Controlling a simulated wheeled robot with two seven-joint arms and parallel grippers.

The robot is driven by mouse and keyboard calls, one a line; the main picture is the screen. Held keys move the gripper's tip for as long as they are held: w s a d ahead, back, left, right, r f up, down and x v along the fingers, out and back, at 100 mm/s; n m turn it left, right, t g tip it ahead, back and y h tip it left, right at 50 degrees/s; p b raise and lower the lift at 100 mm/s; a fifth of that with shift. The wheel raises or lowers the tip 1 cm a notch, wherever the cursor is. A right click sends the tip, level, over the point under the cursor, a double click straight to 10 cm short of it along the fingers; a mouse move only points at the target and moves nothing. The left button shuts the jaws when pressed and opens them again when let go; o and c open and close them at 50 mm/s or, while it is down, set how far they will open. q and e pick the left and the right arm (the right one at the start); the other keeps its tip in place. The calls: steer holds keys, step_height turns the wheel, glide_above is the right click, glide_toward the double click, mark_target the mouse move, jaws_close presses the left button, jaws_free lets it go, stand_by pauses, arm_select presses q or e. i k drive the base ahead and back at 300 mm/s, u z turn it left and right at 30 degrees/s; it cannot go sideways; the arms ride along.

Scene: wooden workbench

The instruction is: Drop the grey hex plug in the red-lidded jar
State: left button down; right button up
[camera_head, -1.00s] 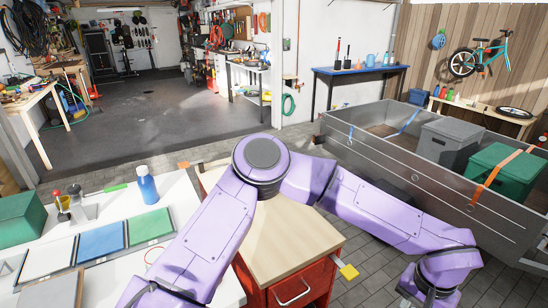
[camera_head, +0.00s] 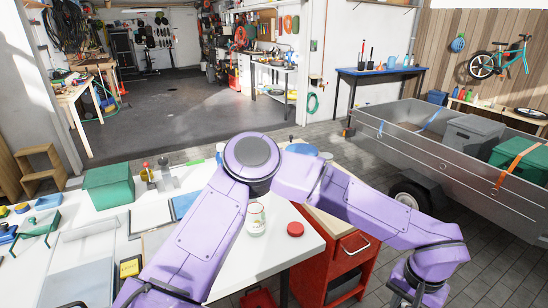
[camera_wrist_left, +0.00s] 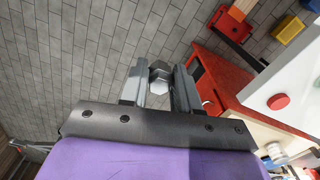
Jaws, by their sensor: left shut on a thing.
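A clear glass jar (camera_head: 256,220) stands upright on the white tabletop in the head view, just right of my left arm. A round red lid (camera_head: 295,229) lies on the tabletop to its right, apart from it. The lid also shows at the right of the left wrist view (camera_wrist_left: 278,101). The grey hex plug (camera_wrist_left: 159,78) is between the fingers of my left gripper (camera_wrist_left: 160,88), which is shut on it over the paved floor, off the table.
A red cabinet (camera_head: 335,268) with a drawer handle stands against the right end of the white table (camera_head: 285,252). A green box (camera_head: 108,187) and trays lie on the left. A metal trailer (camera_head: 455,165) stands at right. Paved floor is free between.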

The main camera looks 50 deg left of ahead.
mark_target(255, 224)
steer(key=u, duration=1.4)
steer(key=i, duration=1)
steer(key=z, duration=0.05)
